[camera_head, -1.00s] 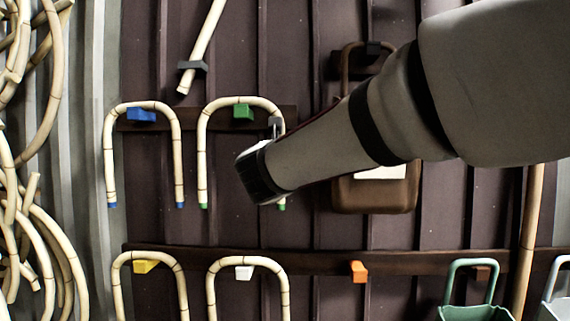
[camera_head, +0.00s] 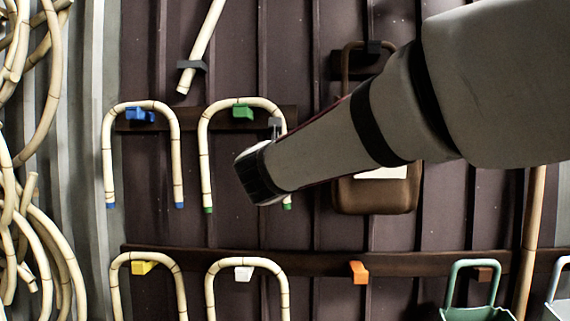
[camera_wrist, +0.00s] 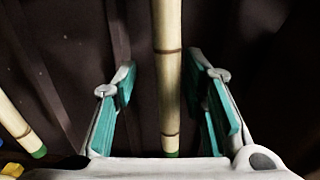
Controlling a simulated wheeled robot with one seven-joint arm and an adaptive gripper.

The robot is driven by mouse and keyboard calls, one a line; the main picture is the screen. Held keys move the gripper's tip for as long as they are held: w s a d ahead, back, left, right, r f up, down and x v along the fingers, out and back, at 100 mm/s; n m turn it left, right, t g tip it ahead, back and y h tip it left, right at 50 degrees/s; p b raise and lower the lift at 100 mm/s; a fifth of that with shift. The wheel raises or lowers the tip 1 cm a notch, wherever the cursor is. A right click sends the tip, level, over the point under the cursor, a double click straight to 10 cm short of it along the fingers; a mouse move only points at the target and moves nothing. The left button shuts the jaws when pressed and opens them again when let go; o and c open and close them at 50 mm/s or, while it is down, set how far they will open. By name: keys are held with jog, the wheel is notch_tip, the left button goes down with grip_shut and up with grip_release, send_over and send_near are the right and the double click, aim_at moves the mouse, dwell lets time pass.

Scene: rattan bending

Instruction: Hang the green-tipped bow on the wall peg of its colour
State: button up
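The green-tipped bow (camera_head: 204,150) is a pale upside-down U of rattan. Its arch lies over the green peg (camera_head: 242,113) on the upper rail, with both legs hanging down. My gripper (camera_head: 275,128) is at its right leg, and my wrist hides part of that leg in the head view. In the wrist view, that leg of the bow (camera_wrist: 168,75) stands between the teal pads of my open gripper (camera_wrist: 163,72), with a gap on each side. The other leg's green tip shows at the lower left. Whether the arch rests fully on the peg is hard to tell.
A blue-tipped bow (camera_head: 108,160) hangs at the blue peg (camera_head: 138,114) close by on the left. Bows hang at the yellow peg (camera_head: 143,268) and white peg (camera_head: 243,273) below. The orange peg (camera_head: 358,272) is bare. A brown case (camera_head: 375,197) hangs to the right.

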jog(key=s+a, duration=0.1)
jog(key=s, duration=1.1)
jog(key=shift+s, duration=0.1)
jog(key=s+p, duration=0.2)
jog(key=s, duration=0.7)
jog(key=shift+a, duration=0.15)
dwell(0.5)
